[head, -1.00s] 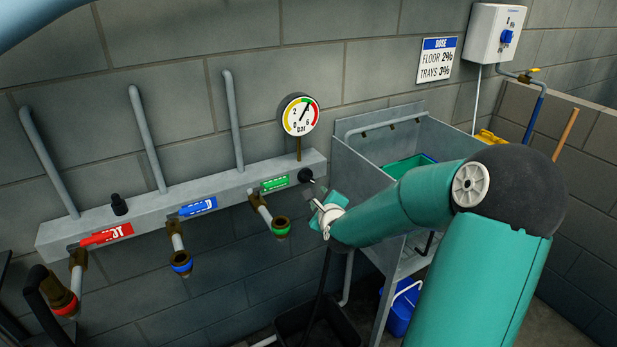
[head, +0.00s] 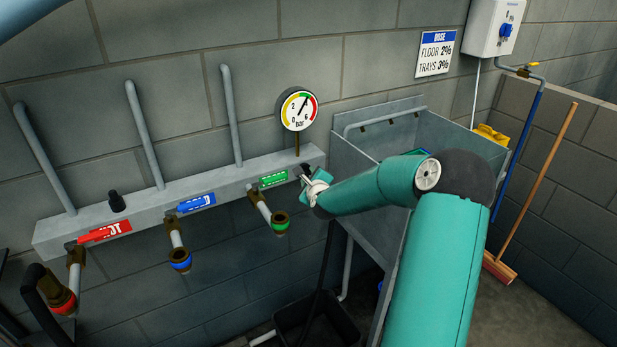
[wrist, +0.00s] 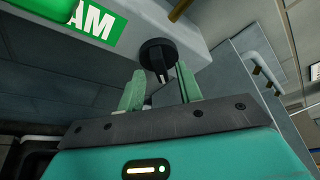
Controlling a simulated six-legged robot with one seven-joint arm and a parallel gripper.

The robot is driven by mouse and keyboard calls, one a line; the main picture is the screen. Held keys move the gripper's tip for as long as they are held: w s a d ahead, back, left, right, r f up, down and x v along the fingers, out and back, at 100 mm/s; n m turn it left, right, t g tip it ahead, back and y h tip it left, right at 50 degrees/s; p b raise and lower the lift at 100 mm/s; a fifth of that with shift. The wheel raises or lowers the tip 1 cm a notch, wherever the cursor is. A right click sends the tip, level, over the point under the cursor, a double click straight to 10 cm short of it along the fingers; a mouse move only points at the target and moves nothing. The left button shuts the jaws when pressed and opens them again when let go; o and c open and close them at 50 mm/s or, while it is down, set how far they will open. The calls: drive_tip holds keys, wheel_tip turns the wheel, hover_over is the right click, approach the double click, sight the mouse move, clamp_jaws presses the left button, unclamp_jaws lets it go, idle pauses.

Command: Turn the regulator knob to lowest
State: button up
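The regulator knob is a round black knob (wrist: 158,52) with a raised grip bar, on the grey manifold face beside the green label; in the head view it is partly hidden by my gripper (head: 302,180). In the wrist view my gripper's two green fingers (wrist: 160,78) stand apart, one each side of the bar's lower end. The fingers are open; whether their tips touch the knob I cannot tell. The pressure gauge (head: 298,110) above reads in bar, its needle pointing to the upper right.
The manifold (head: 145,213) carries red, blue and green labels with valves and outlets below, and a second black knob (head: 117,202) at left. A metal sink (head: 352,150) stands close to the right of my gripper. A black bin (head: 305,322) is on the floor.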

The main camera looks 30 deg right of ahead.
drive_tip(key=shift+w+d+f, duration=0.15)
drive_tip(key=shift+w+d, duration=0.05)
drive_tip(key=shift+w, duration=0.35)
drive_tip(key=shift+c, duration=0.3)
clamp_jaws()
